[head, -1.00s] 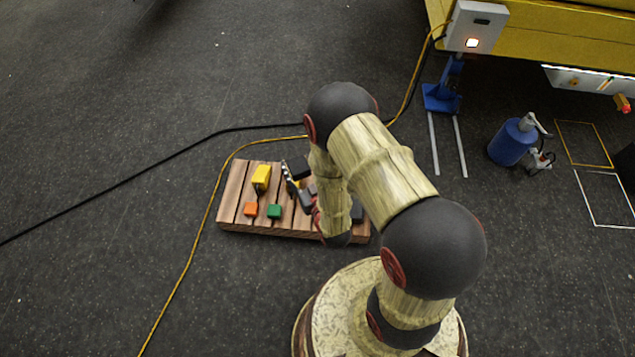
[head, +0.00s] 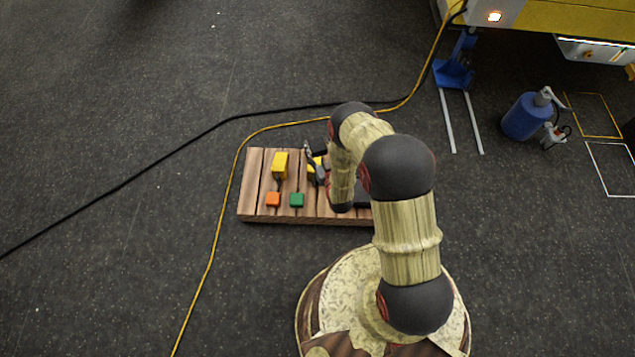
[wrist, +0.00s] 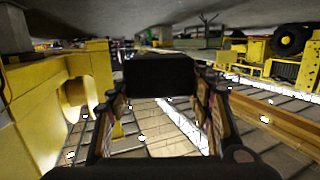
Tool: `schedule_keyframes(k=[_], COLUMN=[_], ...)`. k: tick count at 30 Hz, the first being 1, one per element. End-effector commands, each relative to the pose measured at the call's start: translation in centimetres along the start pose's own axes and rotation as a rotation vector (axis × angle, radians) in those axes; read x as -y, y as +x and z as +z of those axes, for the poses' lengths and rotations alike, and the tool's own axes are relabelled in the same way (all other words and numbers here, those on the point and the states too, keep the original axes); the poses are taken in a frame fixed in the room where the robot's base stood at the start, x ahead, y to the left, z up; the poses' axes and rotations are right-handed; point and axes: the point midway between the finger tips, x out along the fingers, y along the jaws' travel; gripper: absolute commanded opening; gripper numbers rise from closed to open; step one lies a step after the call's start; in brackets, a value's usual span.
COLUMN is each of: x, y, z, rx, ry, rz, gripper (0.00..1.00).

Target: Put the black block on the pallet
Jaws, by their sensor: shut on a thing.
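The black block (wrist: 160,75) shows in the wrist view between the two fingertips of my gripper (wrist: 160,92), which is shut on it. In the head view my gripper (head: 315,170) is low over the middle of the wooden pallet (head: 246,205), and my arm covers the pallet's right part. The wrist view shows the pallet's slats (wrist: 140,145) close below the block. Whether the block touches the slats cannot be told.
A yellow block (head: 280,165), an orange cube (head: 273,199) and a green cube (head: 297,200) stand on the pallet's left half. Another yellow piece (head: 314,164) is partly hidden by my gripper. A dark item (head: 363,194) shows behind my arm. Cables (head: 232,165) run beside the pallet.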

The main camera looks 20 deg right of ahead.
Motion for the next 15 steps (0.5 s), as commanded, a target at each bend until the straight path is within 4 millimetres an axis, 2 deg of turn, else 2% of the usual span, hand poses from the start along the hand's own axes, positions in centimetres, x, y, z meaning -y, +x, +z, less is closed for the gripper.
schedule_keyframes(k=[1, 6, 15], x=[-0.1, -0.2, -0.3], y=[0.4, 1.7, 2.1], z=[1.9, 7.0, 16.4], rx=[0.003, 0.003, 0.002], ry=[0.0, -0.001, -0.004], rz=[-0.001, -0.009, -0.022], gripper=[0.19, 0.19, 0.19])
